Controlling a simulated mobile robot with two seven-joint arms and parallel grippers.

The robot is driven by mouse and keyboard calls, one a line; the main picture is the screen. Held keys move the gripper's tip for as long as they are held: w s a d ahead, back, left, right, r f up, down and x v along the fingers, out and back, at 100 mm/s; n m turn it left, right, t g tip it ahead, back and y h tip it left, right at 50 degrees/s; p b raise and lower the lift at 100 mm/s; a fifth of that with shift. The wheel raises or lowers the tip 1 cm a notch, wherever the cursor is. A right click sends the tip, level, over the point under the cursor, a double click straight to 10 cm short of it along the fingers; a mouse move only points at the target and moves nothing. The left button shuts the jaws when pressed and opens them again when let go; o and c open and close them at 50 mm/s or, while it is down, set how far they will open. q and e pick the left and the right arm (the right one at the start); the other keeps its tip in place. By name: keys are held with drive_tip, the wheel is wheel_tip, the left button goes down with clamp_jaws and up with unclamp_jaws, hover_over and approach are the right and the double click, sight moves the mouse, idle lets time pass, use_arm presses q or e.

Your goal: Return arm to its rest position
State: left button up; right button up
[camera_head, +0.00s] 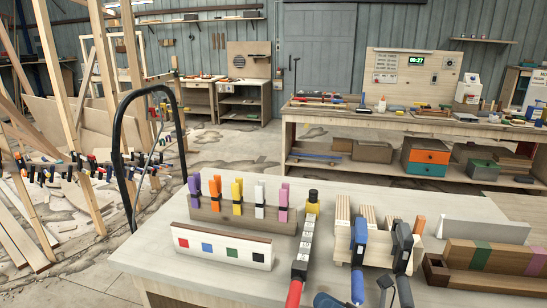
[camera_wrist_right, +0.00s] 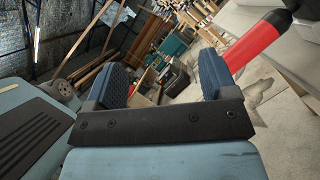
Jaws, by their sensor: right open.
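My right gripper (camera_wrist_right: 165,82) is open in the right wrist view. Its two dark blue pads stand apart with nothing between them. In the head view only a small blue-grey part at the bottom edge, near the workbench's front, seems to belong to it. A red handle (camera_wrist_right: 256,42) with a black end lies beside the right-hand pad in the wrist view, apart from the jaw gap. In the head view a bar clamp with a red handle (camera_head: 294,293) lies across the workbench (camera_head: 150,258). My left gripper is not in view.
A rack (camera_head: 240,220) of several coloured clamps and a white board (camera_head: 222,246) with coloured squares stand on the bench. Blue clamps (camera_head: 358,258) hang on a wooden holder. A wooden box (camera_head: 490,258) is at right. A wooden frame with clamps (camera_head: 85,165) stands at left.

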drive_tip(key=s+d+f+m+t+h+b, duration=0.1)
drive_tip(key=s+d+f+m+t+h, duration=0.25)
drive_tip(key=f+m+h, duration=0.95)
drive_tip(key=s+d+f+m+t+h+b, duration=0.2)
drive_tip(key=s+d+f+m, duration=0.5)
drive_tip(key=m, duration=1.1)
drive_tip(key=s+a+f+m+g+h, duration=0.1)
drive_tip(key=s+a+f+m+g, duration=0.1)
drive_tip(key=s+f+m+g, duration=0.6)
wheel_tip(320, 180, up, 12)
drive_tip(key=w+d+n+t+p, duration=0.1)
drive_tip(key=t+p, duration=0.3)
drive_tip(key=p, duration=1.1)
drive_tip(key=shift+w+r+n+h, duration=0.2)
drive_tip(key=shift+n+h, duration=0.1)
drive_tip(key=shift+n, duration=0.3)
